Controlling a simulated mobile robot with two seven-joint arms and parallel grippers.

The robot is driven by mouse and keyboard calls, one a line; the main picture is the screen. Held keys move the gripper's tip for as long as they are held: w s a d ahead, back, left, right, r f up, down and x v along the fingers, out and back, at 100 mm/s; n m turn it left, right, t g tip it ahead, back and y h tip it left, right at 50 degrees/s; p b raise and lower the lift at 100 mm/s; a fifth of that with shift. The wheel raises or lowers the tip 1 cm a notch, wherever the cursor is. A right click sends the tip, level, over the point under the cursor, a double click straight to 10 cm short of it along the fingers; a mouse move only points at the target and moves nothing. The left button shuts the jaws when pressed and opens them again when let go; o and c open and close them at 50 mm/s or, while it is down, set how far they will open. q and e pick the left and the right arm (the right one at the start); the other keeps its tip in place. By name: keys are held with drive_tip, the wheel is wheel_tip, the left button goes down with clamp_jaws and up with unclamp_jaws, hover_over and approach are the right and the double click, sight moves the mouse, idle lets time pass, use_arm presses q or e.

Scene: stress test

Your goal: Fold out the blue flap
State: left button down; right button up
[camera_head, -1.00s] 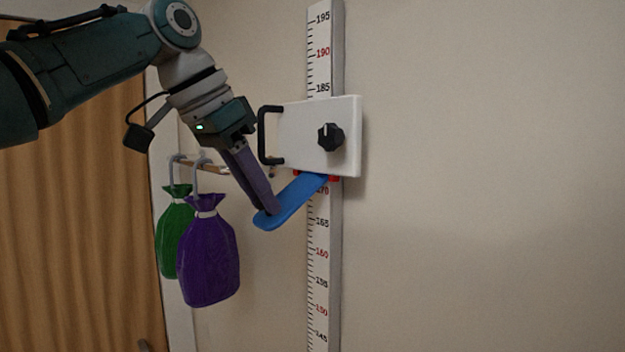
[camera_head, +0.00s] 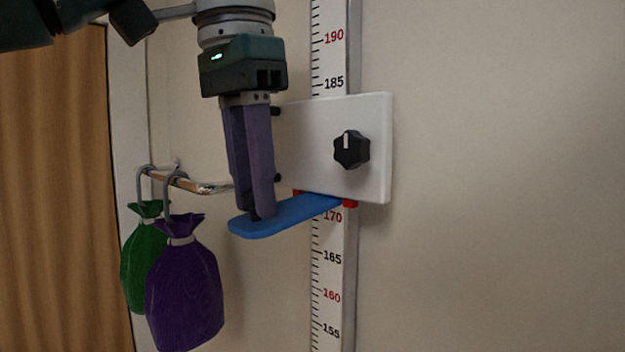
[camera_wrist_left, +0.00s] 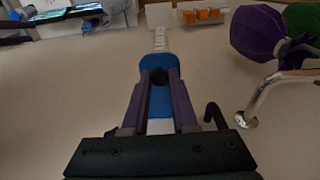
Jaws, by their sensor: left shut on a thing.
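The blue flap (camera_head: 285,214) sticks out to the left from under the white plate (camera_head: 372,170) on the measuring post (camera_head: 330,290), looking close to level. My left gripper (camera_head: 258,213) points down with purple fingers, its tips at the flap's outer part, shut on it. In the left wrist view the flap (camera_wrist_left: 150,62) runs between and beyond the fingertips (camera_wrist_left: 158,77), with a small dark round piece between them. The fingers hide part of the flap and of the plate's black handle. My right gripper is not in view.
A black knob (camera_head: 351,150) sits on the plate. A purple bag (camera_head: 185,295) and a green bag (camera_head: 142,258) hang from a rail (camera_head: 190,184) left of the post, close to the flap's outer end. The wall to the right is clear.

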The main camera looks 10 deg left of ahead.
use_arm(q)
drive_tip(key=shift+w, duration=0.1)
drive_tip(key=c, duration=0.7)
unclamp_jaws()
drive_tip(key=shift+c, duration=0.2)
drive_tip(key=shift+f, duration=0.1)
